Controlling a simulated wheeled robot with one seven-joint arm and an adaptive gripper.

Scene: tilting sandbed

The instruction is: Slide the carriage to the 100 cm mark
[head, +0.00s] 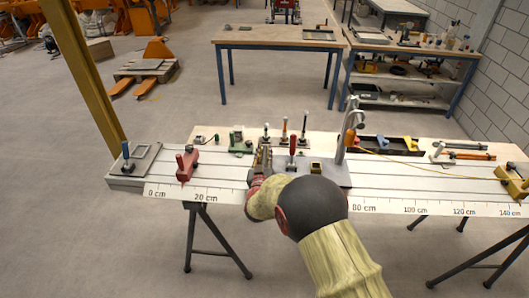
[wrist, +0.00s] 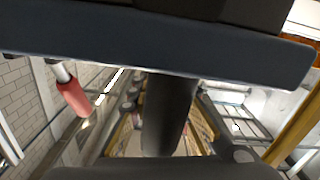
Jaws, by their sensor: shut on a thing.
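The carriage (head: 335,179) is a grey plate on the long pale rail, with a tall metal post and a red-handled lever (head: 292,146). It sits left of the 80 cm label; my arm hides the middle of the scale. The 100 cm label (head: 415,211) is farther right on the front scale strip. My gripper (head: 263,158) is at the carriage's left end, partly hidden by my arm. In the wrist view a dark upright post (wrist: 168,115) stands between the fingers, and my gripper is shut on it; it appears to be the carriage's handle. The red lever also shows there (wrist: 72,92).
A red clamp block (head: 187,163) sits on the rail near 20 cm, and a yellow block (head: 513,180) near the right end. The rail between carriage and yellow block looks clear. Tools and a dark tray (head: 372,142) lie along the back board.

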